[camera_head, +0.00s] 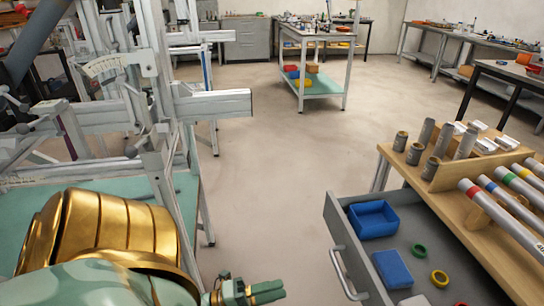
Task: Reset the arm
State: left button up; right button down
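My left arm, green with gold bands, comes in from the lower left. Its green gripper (266,292) is at the bottom edge of the picture, over the bare floor between the jig and the drawer. It is small and seen from the side, and I cannot tell whether its fingers are apart. No object shows at its fingertips. My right gripper is out of view. The frame jig (165,115), made of pale grey metal bars with a curved scale (103,66), stands to the left beside a green-topped table (187,212).
An open grey drawer (345,238) juts out at the right, holding a blue bin (373,220), a blue block (392,268) and rings. Above it, a wooden bench (450,208) carries metal cylinders and colour-banded tubes. A trolley (321,88) stands further back. The middle floor is clear.

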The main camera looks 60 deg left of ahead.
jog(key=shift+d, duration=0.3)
